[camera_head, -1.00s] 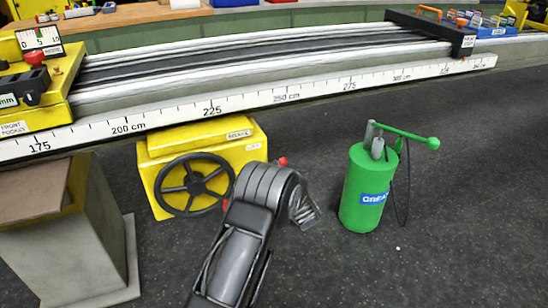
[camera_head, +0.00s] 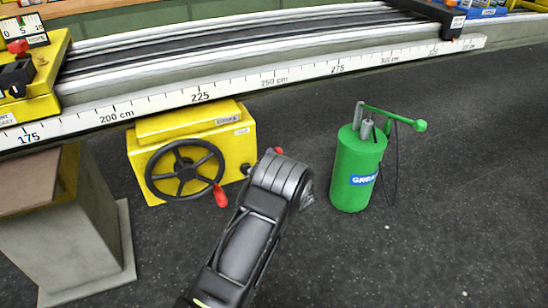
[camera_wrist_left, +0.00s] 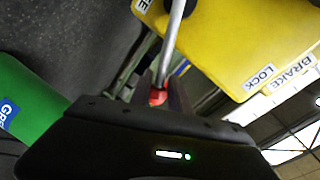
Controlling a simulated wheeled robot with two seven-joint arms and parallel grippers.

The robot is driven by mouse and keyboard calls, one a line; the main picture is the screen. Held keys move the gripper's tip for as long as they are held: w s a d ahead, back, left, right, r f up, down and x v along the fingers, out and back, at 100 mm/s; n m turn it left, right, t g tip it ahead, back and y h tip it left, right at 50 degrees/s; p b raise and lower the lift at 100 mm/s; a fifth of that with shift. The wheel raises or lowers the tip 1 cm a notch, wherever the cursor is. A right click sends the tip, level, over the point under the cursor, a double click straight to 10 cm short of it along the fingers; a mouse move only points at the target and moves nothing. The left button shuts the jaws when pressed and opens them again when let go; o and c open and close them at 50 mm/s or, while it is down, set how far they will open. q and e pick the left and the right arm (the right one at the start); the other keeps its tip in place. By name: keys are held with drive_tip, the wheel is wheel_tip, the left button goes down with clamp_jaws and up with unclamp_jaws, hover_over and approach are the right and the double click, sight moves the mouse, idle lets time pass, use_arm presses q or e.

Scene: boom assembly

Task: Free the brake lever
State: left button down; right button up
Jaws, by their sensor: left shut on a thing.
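The yellow brake box (camera_head: 190,125) has a black handwheel (camera_head: 185,169) on its front; the box also shows in the left wrist view (camera_wrist_left: 235,35), with LOCK and BRAKE labels. The brake lever is a grey metal rod (camera_wrist_left: 174,40) with a red grip (camera_wrist_left: 158,96). Its red end (camera_head: 278,150) just shows above my left wrist in the head view. My left gripper (camera_wrist_left: 160,90) is shut on the red grip. In the head view my wrist hides its fingers and most of the lever. My right gripper is in neither view.
A green pump cylinder (camera_head: 356,172) with a lever and hose stands right of my left gripper. A grey pedestal (camera_head: 75,215) stands left of the yellow box. A long ruled track edge (camera_head: 250,83) runs behind. Dark floor at the right is open.

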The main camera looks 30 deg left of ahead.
use_arm(q)
drive_tip(key=c, duration=1.2)
unclamp_jaws()
drive_tip(key=shift+w+d, duration=0.1)
drive_tip(key=shift+w, duration=0.05)
drive_tip(key=shift+c, duration=0.2)
drive_tip(key=p+v, duration=0.1)
drive_tip(key=v, duration=0.6)
drive_tip(key=shift+s+d+p, duration=0.3)
